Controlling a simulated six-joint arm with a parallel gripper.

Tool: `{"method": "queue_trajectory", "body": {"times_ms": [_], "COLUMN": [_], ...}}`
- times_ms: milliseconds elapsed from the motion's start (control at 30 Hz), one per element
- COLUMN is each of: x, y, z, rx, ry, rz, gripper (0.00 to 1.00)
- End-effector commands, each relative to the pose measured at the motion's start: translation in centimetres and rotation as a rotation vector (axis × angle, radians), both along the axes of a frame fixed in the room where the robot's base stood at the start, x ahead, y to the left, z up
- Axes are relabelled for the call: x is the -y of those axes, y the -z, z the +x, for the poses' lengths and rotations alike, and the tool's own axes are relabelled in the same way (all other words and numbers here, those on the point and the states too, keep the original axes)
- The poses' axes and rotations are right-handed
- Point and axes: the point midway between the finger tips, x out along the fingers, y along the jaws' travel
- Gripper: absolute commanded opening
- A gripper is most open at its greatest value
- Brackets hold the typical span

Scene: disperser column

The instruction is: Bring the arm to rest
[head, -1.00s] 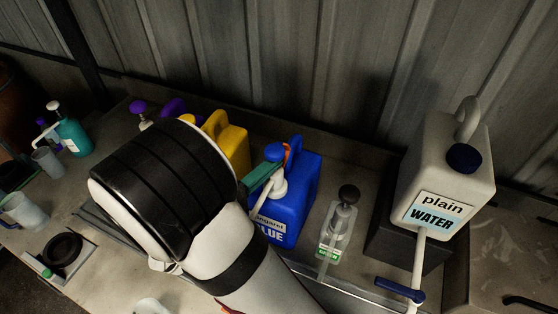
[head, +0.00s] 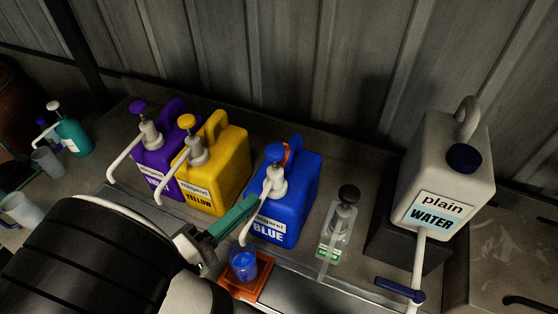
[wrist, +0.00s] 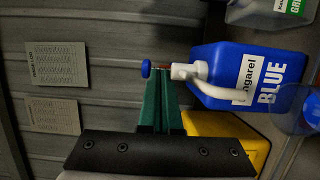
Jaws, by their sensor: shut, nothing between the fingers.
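My gripper (head: 250,204) has green fingers that are shut and empty. In the head view its tips are beside the pump of the blue jug (head: 298,205). In the wrist view my gripper (wrist: 161,76) overlaps the blue pump knob (wrist: 146,68); I cannot tell whether they touch. The blue jug also fills the right of the wrist view (wrist: 228,62). My arm spans the lower left of the head view and hides part of the bench.
A cup with blue liquid (head: 243,265) stands on an orange pad (head: 240,290) below the blue spout. Yellow (head: 228,160) and purple (head: 150,160) pump jugs stand left. A clear bottle (head: 337,235) and plain water jug (head: 447,180) stand right. A corrugated wall (head: 270,60) closes the back.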

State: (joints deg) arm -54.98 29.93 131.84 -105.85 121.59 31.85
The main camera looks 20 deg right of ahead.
Motion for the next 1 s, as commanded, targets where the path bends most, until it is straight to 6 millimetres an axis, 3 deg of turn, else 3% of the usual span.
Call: {"method": "queue_trajectory", "body": {"times_ms": [400,467,533,600,633,700,733,800,900,1000], "x": [0.2,1.7,5.0,8.5,9.2,8.6,7.7,5.0,2.1,0.8], "y": [0.0,-0.1,-0.1,0.7,1.3,2.9,3.4,4.0,3.6,3.1], "z": [-0.1,-0.8,-3.1,-7.7,-9.9,-14.1,-15.2,-16.3,-15.4,-14.5], "rx": [-0.004,-0.031,-0.108,-0.219,-0.262,-0.317,-0.317,-0.271,-0.158,-0.087], "ry": [0.013,0.08,0.256,0.509,0.608,0.779,0.821,0.862,0.83,0.792], "rz": [0.006,0.038,0.144,0.371,0.5,0.835,0.983,1.3,1.611,1.745], "gripper": [0.0,0.0,0.0,0.0,0.0,0.0,0.0,0.0,0.0,0.0]}}
